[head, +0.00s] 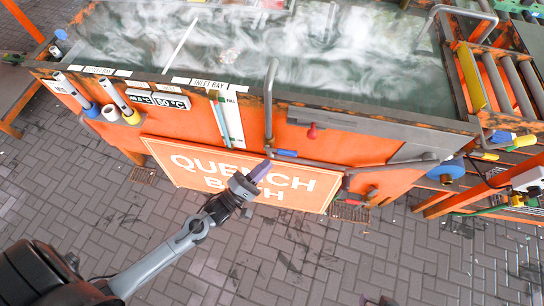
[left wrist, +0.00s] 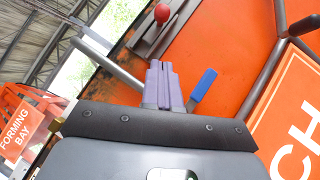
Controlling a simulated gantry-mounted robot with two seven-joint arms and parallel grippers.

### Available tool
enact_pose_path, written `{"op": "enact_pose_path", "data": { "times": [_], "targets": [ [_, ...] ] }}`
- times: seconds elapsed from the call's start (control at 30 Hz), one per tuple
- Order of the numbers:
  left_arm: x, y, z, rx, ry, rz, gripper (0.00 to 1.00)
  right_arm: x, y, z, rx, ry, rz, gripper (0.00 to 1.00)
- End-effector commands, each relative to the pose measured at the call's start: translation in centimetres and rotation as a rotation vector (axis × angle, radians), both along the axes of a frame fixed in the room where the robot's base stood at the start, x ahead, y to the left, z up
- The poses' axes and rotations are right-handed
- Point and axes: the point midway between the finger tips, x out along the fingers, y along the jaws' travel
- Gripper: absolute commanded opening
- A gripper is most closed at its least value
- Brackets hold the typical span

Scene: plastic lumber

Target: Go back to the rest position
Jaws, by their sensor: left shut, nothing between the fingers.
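My left gripper (head: 262,168) is in front of the orange tank, over the "QUENCH BATH" sign (head: 215,172), and covers some of its letters. Its purple fingers are together and empty; they also show in the left wrist view (left wrist: 160,82). My left arm reaches up to it from the lower left.
The orange tank (head: 340,143) holds steaming liquid (head: 250,50). Grey pipes and a blue handle (head: 287,153) are close to the gripper; the handle also shows in the left wrist view (left wrist: 203,86). A roller rack (head: 500,80) stands at right. Paved floor (head: 300,260) below is open.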

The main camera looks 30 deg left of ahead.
Motion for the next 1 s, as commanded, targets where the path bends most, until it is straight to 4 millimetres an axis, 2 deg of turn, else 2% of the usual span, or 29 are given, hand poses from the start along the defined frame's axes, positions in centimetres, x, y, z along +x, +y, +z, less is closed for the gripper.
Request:
{"op": "enact_pose_path", "data": {
  "times": [0.57, 0.77, 0.87, 1.0],
  "targets": [
    [-0.5, 0.2, -0.2, -0.001, 0.000, 0.000, 0.00, 0.0, 0.0, 0.2, 0.002, 0.000, -0.002, 0.43],
    [-1.2, 0.0, 0.8, -0.007, 0.019, 0.003, 0.00, 0.0, -0.1, 1.8, -0.005, 0.001, 0.003, 0.43],
    [-1.9, -0.4, 3.2, -0.026, 0.017, 0.008, 0.00, -0.1, -0.2, 3.7, -0.007, 0.002, 0.004, 0.43],
    [-2.1, -1.3, 8.9, -0.021, 0.052, 0.039, 0.00, -0.1, -0.2, 6.7, -0.008, 0.001, 0.004, 0.43]
  ]
}}
